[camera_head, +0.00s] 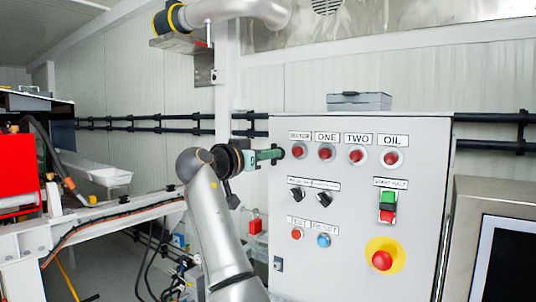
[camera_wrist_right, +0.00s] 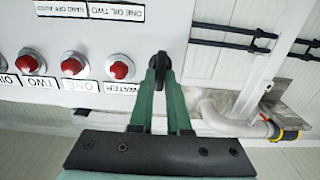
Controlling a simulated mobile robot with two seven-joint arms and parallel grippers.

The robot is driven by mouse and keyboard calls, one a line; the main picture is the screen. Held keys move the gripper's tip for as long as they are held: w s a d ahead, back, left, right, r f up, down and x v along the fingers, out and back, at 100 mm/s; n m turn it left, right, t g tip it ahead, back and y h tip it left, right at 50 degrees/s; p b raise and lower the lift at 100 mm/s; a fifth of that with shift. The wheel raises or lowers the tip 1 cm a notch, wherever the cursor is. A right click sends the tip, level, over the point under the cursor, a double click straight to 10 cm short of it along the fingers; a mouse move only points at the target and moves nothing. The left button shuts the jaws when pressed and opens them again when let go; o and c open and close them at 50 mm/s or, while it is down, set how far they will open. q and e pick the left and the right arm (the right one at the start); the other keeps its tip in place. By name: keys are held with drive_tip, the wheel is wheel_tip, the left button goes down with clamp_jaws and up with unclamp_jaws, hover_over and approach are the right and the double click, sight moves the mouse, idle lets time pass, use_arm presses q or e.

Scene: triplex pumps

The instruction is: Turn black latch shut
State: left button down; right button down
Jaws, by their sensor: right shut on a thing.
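The black latch (camera_wrist_right: 158,60) sits at the edge of the grey control cabinet, beside the WATER lamp in the right wrist view. That view shows the cabinet upside down. My right gripper (camera_wrist_right: 160,78) has its green fingers closed on the latch. In the head view my right gripper (camera_head: 276,154) comes in from the left and meets the upper left edge of the cabinet (camera_head: 350,270). The latch is hidden behind the fingers there, and I cannot tell its exact turn. My left gripper is in neither view.
Red lamps (camera_head: 326,152), black selector knobs (camera_head: 296,195) and a red emergency stop (camera_head: 382,260) stand out from the cabinet front. A second latch (camera_head: 278,263) is low on its left edge. A metal-framed screen (camera_head: 500,250) stands at right. A white steel beam (camera_head: 100,218) crosses at left.

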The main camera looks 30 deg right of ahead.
drive_tip(key=shift+n, duration=0.4)
drive_tip(key=shift+w+a+f+n, duration=0.1)
drive_tip(key=shift+w+n, duration=0.05)
drive_tip(key=shift+n, duration=4.15)
drive_tip(key=shift+w+f+n, duration=0.1)
drive_tip(key=shift+n, duration=4.2)
drive_tip(key=c, duration=0.9)
unclamp_jaws()
